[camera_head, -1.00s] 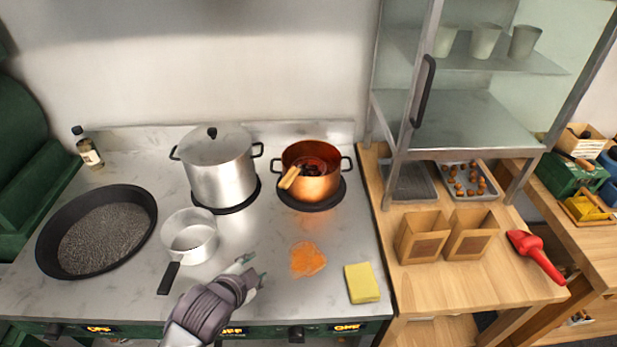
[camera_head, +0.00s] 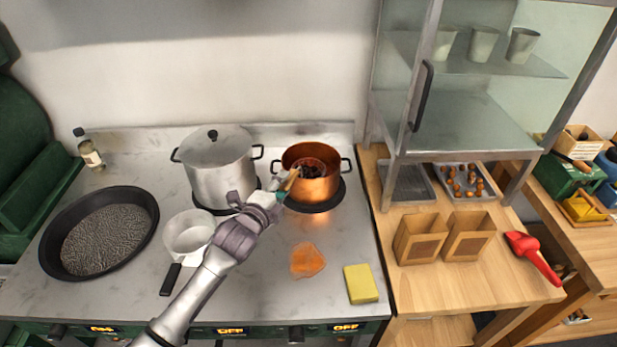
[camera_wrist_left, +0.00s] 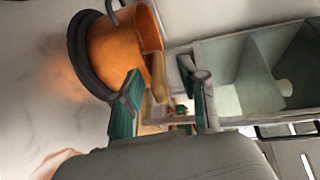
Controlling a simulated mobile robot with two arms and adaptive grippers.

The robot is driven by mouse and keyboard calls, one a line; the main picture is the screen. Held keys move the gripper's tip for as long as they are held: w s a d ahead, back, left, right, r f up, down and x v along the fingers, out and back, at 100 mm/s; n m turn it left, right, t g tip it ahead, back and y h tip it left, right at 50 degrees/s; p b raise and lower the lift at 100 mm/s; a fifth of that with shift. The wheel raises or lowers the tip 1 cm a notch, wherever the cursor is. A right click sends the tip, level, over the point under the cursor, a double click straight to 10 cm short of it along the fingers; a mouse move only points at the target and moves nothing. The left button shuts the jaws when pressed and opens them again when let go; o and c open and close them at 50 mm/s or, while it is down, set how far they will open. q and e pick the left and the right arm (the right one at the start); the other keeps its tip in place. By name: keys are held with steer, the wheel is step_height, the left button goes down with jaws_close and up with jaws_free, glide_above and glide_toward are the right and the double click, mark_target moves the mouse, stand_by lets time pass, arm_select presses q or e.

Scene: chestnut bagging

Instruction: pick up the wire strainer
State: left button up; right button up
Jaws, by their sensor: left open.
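The wire strainer (camera_head: 312,168) rests in the copper pot (camera_head: 318,187) on the right burner. Its mesh bowl is dark and sits inside the pot, and its wooden handle sticks out over the rim toward the lower left. My left gripper (camera_head: 283,185) is at the handle's outer end, left of the pot. In the left wrist view the wooden handle (camera_wrist_left: 158,78) lies between the open teal-padded fingers (camera_wrist_left: 163,88), beside the copper pot (camera_wrist_left: 117,52). I cannot tell whether a finger touches it. My right gripper is not in view.
A lidded steel pot (camera_head: 218,168) stands close behind my left gripper. A small saucepan (camera_head: 190,234) and a wide black pan (camera_head: 100,233) are on the left. A glass-doored cabinet stands right.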

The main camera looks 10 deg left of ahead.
mark_target(295, 172)
arm_select(q)
steer(key=shift+w+d, duration=0.1)
steer(key=shift+w, duration=0.3)
steer(key=shift+p+x, duration=0.9)
steer(key=shift+x, duration=1.45)
steer(key=shift+s+d+f, duration=0.1)
steer(key=shift+d, duration=0.05)
jaws_close()
